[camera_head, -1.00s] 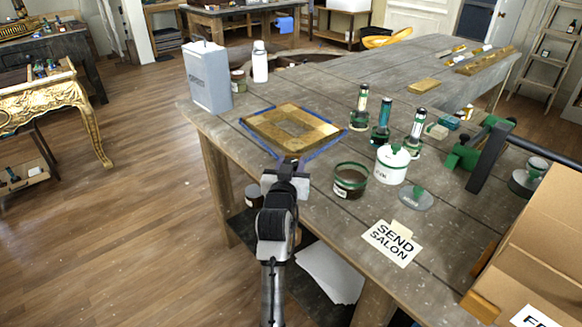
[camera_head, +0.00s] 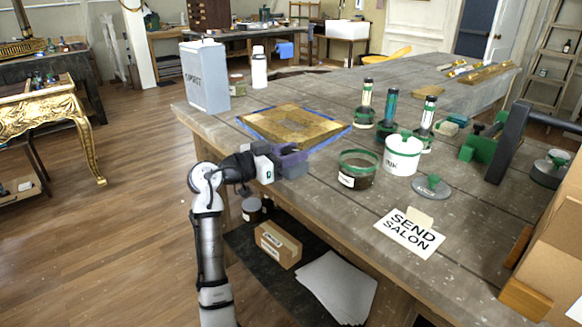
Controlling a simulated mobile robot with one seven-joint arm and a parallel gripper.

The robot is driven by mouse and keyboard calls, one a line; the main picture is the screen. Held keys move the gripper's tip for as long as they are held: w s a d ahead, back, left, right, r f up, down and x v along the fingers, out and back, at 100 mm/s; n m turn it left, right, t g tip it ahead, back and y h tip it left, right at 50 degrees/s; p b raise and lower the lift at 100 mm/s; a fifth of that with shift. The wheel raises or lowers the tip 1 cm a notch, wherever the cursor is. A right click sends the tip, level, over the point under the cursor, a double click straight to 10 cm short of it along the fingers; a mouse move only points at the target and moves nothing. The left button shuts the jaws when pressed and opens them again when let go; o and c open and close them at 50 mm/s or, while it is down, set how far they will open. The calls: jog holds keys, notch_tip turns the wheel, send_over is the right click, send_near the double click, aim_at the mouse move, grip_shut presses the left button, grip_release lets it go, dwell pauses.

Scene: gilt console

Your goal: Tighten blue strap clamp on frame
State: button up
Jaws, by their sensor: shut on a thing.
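The gilt frame (camera_head: 290,118) lies flat on the workbench. The blue strap (camera_head: 246,131) runs around its outer edge. My gripper (camera_head: 290,160) is at the near corner of the frame, at the bench's front edge. It is shut on a blue-purple piece at that corner, which looks like the strap clamp (camera_head: 292,152). The fingers hide most of the piece, so its details cannot be made out.
An open dark jar (camera_head: 358,170), a white lidded pot (camera_head: 402,155) and a loose lid (camera_head: 431,187) stand to the right. A grey can (camera_head: 205,78) is at the left. A "SEND SALON" card (camera_head: 408,238) lies at the front.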

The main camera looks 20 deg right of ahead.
jog(key=m+g, duration=0.2)
jog(key=g, duration=0.1)
jog(key=m+g+b, duration=0.1)
jog(key=g, duration=0.2)
jog(key=shift+m+b, duration=0.3)
jog(key=shift+m, duration=0.1)
jog(key=shift+m+g, duration=0.6)
jog(key=shift+g, duration=0.3)
jog(key=shift+f+g, duration=0.1)
jog(key=shift+g, duration=0.2)
jog(key=o, duration=1)
jog(key=shift+a, duration=0.1)
jog(key=b+v, duration=0.1)
jog(key=v, duration=1.2)
jog(key=shift+a+b, duration=0.25)
jog(key=shift+b, duration=0.15)
jog(key=shift+w, duration=0.1)
